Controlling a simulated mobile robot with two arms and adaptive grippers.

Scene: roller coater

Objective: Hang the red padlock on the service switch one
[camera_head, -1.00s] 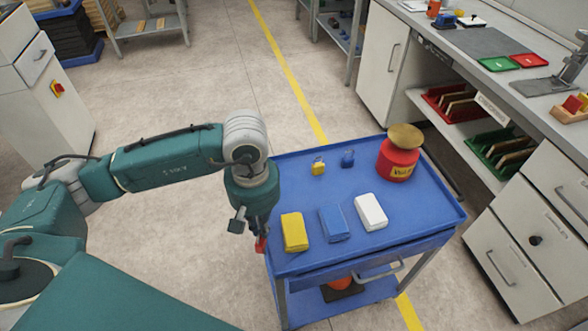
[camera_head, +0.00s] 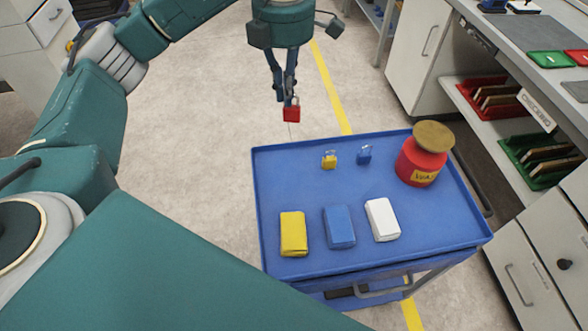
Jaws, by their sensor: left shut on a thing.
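The red padlock (camera_head: 291,114) hangs in the air in the fingers of my left gripper (camera_head: 288,98), which is shut on it near the top middle of the view. They are beyond the far edge of the blue cart, apart from it, with the floor behind. The service switch is not clearly seen; only a small yellow bit shows on the pale cabinet (camera_head: 45,22) at the upper left, partly hidden by my arm. My right gripper is not in view.
The blue cart (camera_head: 400,262) bears a yellow padlock (camera_head: 329,162), a blue padlock (camera_head: 364,155), a red can (camera_head: 420,168) and yellow (camera_head: 293,233), blue (camera_head: 339,227) and white (camera_head: 382,220) blocks. A workbench (camera_head: 507,45) stands at the right. Open floor (camera_head: 200,140) lies left of the cart.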

